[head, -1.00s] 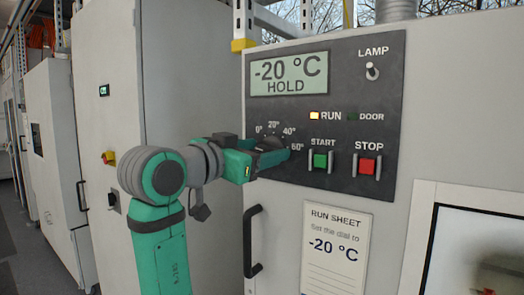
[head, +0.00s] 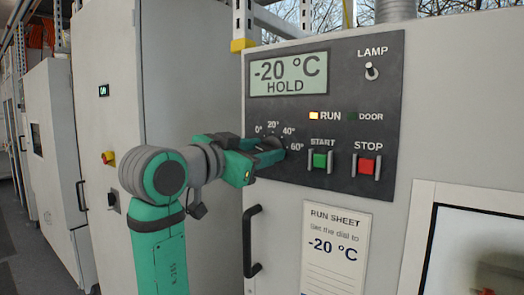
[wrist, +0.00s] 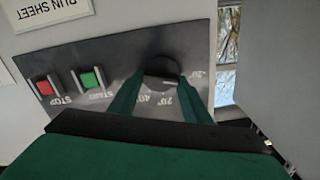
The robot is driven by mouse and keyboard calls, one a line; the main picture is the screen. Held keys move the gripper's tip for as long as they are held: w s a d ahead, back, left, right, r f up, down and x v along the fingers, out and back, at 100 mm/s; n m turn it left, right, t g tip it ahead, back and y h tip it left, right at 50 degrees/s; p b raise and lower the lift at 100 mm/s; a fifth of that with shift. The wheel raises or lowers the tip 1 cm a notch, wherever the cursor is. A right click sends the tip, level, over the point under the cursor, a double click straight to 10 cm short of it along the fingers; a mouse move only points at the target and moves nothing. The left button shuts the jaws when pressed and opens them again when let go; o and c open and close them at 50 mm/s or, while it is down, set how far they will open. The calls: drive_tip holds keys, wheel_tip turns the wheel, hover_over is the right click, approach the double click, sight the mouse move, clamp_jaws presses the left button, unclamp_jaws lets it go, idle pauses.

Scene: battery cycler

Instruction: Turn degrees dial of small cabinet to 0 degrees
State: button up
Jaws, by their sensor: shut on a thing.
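The degrees dial (head: 272,142) is a dark round knob on the cabinet's black panel, with marks 0°, 20°, 40° and 60° around its upper side in the head view. My gripper (head: 270,158) reaches it from the left and is shut on it, partly covering it. In the wrist view the dial (wrist: 162,70) sits between my two green fingers (wrist: 160,92). A pale pointer line shows on the dial, but the mark it meets is not clear. The display (head: 289,74) reads -20 °C HOLD.
Right of the dial are a green START button (head: 320,160) and a red STOP button (head: 367,166). A lamp switch (head: 372,71) is above. The RUN lamp (head: 314,116) is lit. Below are a door handle (head: 252,242) and a run sheet (head: 333,248) reading -20 °C.

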drive_tip(key=m, duration=0.5)
drive_tip(key=shift+m, duration=0.7)
drive_tip(key=shift+d, duration=0.1)
drive_tip(key=o, duration=1)
drive_tip(key=shift+s, duration=0.1)
drive_tip(key=shift+o, duration=0.2)
drive_tip(key=v, duration=1)
drive_tip(key=shift+s+a, duration=0.25)
drive_tip(key=shift+s, duration=0.05)
